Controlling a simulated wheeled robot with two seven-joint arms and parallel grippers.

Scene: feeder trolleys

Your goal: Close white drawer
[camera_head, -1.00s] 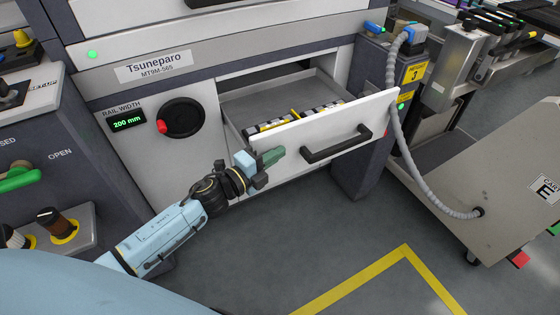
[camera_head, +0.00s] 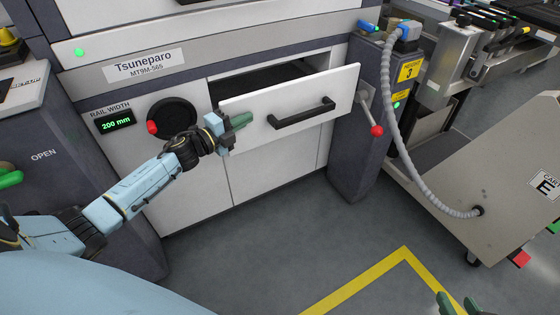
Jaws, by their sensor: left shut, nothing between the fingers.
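The white drawer (camera_head: 290,92) sits in the white machine front under the Tsuneparo label, with a black bar handle (camera_head: 301,113) on its front panel. The panel stands a little out from the cabinet, and a dark gap shows above it; the inside of the drawer is hidden. My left gripper (camera_head: 240,121) is shut and empty, its green fingertips at the left end of the panel, seemingly against it. My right gripper (camera_head: 458,303) shows only as green fingertips at the bottom right edge, apart from each other.
A round black dial with a red knob (camera_head: 152,127) is left of the drawer. A red-ended lever (camera_head: 376,131) and a grey hose (camera_head: 400,135) are on the right. A beige cart (camera_head: 500,170) stands further right. The floor in front is clear.

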